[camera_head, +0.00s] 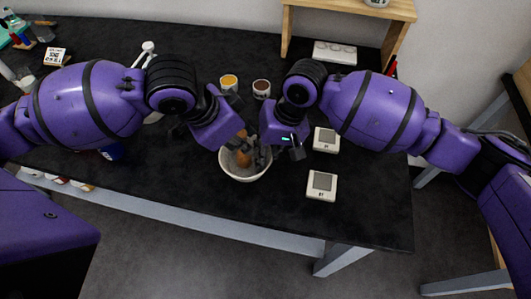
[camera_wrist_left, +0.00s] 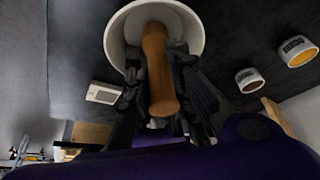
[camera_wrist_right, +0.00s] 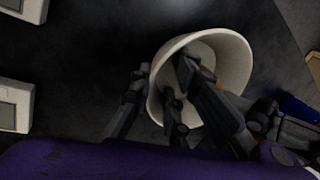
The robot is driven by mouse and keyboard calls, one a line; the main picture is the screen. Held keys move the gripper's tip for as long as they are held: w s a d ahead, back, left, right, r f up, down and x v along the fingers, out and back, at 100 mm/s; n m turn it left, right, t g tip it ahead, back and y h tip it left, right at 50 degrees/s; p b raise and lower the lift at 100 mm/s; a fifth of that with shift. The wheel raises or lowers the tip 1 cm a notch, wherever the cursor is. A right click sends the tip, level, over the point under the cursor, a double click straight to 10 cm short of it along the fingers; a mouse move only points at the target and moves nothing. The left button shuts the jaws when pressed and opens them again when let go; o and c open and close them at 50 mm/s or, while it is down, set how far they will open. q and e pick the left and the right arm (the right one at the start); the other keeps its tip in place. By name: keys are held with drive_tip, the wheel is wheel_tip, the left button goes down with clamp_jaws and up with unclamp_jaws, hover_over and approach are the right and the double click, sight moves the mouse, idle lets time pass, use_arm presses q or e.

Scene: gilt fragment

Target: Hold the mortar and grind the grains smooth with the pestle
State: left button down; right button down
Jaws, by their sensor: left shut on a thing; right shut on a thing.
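The mortar (camera_head: 232,175) is a white bowl standing on the dark table, near its front edge. It also shows in the left wrist view (camera_wrist_left: 116,40) and the right wrist view (camera_wrist_right: 237,62). The brown wooden pestle (camera_head: 242,159) is tilted, its lower end inside the mortar; it fills the middle of the left wrist view (camera_wrist_left: 157,65). My left gripper (camera_wrist_left: 160,62) is shut on the pestle. My right gripper (camera_wrist_right: 160,75) is shut on the mortar's wall, one finger outside and one inside. The grains are mostly hidden by the fingers.
Two white devices with grey screens, the upper (camera_head: 325,140) and the lower (camera_head: 321,186), lie right of the mortar. A yellow-filled cup (camera_head: 229,83) and a brown-filled cup (camera_head: 261,88) stand behind. A wooden stand (camera_head: 340,10) is at the back.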

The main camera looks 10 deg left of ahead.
use_arm(q)
drive_tip(key=shift+f, duration=0.3)
drive_tip(key=shift+s, duration=0.2)
drive_tip(key=shift+s+r, duration=0.1)
drive_tip(key=shift+s, duration=0.25)
drive_tip(key=shift+w+d, duration=0.25)
drive_tip(key=shift+w, duration=0.2)
drive_tip(key=shift+w+d, duration=0.2)
drive_tip(key=shift+w, duration=0.25)
drive_tip(key=shift+a, duration=0.15)
drive_tip(key=shift+s+a, duration=0.4)
drive_tip(key=shift+a, duration=0.4)
drive_tip(key=shift+d, duration=0.15)
